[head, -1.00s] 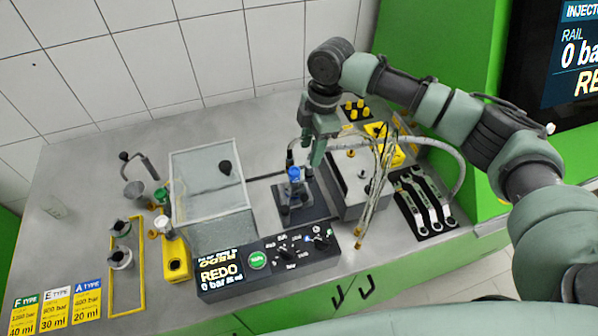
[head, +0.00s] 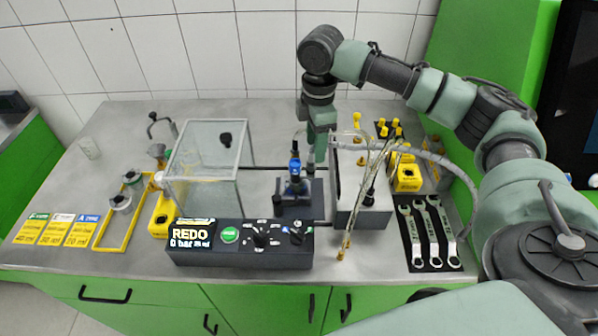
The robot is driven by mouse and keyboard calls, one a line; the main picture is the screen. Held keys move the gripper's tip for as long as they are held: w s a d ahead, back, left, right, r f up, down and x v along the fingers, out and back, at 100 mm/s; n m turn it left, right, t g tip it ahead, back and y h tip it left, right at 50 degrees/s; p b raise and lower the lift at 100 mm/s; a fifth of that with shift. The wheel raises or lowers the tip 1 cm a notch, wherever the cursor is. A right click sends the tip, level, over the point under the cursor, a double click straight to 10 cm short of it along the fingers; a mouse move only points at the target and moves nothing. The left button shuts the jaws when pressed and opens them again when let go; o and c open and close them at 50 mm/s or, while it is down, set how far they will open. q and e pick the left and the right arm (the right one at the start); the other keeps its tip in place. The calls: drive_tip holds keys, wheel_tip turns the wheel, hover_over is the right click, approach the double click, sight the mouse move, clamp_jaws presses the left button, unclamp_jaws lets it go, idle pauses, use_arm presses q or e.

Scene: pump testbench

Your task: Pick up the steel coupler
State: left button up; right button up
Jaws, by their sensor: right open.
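My right gripper (head: 318,155) points down above the back of the pump bench, just right of a blue-topped injector (head: 295,166) standing in a dark clamp fixture (head: 297,195). It is open. Its fingertips are small in the head view and partly overlap what is behind them. I cannot clearly make out the steel coupler; a small grey upright piece at the fingertips may be it, but I cannot tell whether it is between the fingers. My left gripper is out of view.
A grey box (head: 345,217) with thin lines and a hose stands right of the fixture. A control panel (head: 240,245) lies in front, a clear-walled box (head: 205,165) to the left. Wrenches (head: 430,230) lie on a black mat at right; yellow parts (head: 408,178) stand behind.

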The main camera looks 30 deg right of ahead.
sight(312, 160)
drive_tip(key=f, duration=0.2)
drive_tip(key=f+p, duration=0.1)
drive_tip(key=shift+w+a, duration=0.1)
drive_tip(key=shift+w, duration=0.15)
wheel_tip(312, 160, down, 2)
drive_tip(key=shift+a+f+p, duration=0.1)
drive_tip(key=shift+p, duration=0.75)
wheel_tip(312, 160, down, 2)
drive_tip(key=shift+f, duration=0.15)
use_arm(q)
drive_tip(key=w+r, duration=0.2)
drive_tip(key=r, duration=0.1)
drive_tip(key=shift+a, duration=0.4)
use_arm(e)
clamp_jaws()
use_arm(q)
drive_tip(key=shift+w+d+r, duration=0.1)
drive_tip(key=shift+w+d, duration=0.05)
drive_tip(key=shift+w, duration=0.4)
